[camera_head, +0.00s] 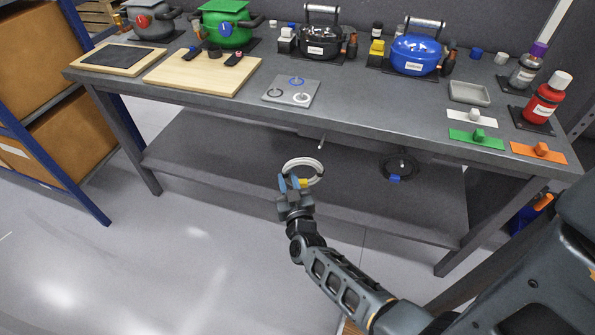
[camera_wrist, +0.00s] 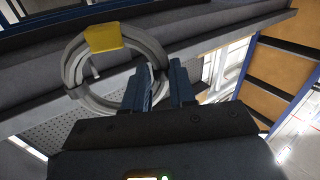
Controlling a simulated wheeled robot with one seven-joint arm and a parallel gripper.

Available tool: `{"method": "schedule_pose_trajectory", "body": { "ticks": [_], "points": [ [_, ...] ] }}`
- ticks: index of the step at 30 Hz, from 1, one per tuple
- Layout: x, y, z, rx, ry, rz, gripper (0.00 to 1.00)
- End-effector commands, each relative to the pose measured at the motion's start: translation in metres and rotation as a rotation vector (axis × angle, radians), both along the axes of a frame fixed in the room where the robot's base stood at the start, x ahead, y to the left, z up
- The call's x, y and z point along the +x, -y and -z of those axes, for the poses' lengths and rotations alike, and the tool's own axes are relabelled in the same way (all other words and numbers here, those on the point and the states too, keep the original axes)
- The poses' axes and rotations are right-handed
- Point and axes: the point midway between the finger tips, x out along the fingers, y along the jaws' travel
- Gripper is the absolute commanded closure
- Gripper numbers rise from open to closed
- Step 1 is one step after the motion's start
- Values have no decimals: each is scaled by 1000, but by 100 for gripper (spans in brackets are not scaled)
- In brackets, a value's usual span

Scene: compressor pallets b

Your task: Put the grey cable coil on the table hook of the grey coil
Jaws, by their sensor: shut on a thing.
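The grey cable coil (camera_head: 318,166), a pale ring with a yellow tag, is in the air in front of the table's front edge. In the wrist view the coil (camera_wrist: 70,72) fills the upper left, its yellow tag at the top. My gripper (camera_head: 293,183) is shut on the near left side of the coil. Its blue fingers also show in the wrist view (camera_wrist: 158,88), with a strand of coil between them. A short light-tipped hook (camera_head: 321,145) sticks out under the table edge, just beyond the coil. A small peg shows through the ring in the wrist view; I cannot tell whether the ring is around it.
A black coil (camera_head: 398,166) with a blue tag hangs under the table (camera_head: 350,118) to the right. The tabletop holds pots, compressor-like units, boards, bottles and coloured plates. A lower shelf (camera_head: 230,160) lies beneath. The floor (camera_head: 180,260) at front left is clear.

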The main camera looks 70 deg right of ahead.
Motion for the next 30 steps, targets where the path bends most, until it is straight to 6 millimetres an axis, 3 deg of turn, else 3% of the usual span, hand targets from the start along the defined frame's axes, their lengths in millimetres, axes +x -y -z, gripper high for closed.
{"method": "schedule_pose_trajectory", "body": {
  "ticks": [3, 8, 30],
  "points": [
    [-13, 15, -4, -1, -9, 60, 100],
    [-19, 22, -4, -3, -14, 88, 100],
    [-16, 58, 1, -4, -14, 88, 100]
  ]
}}
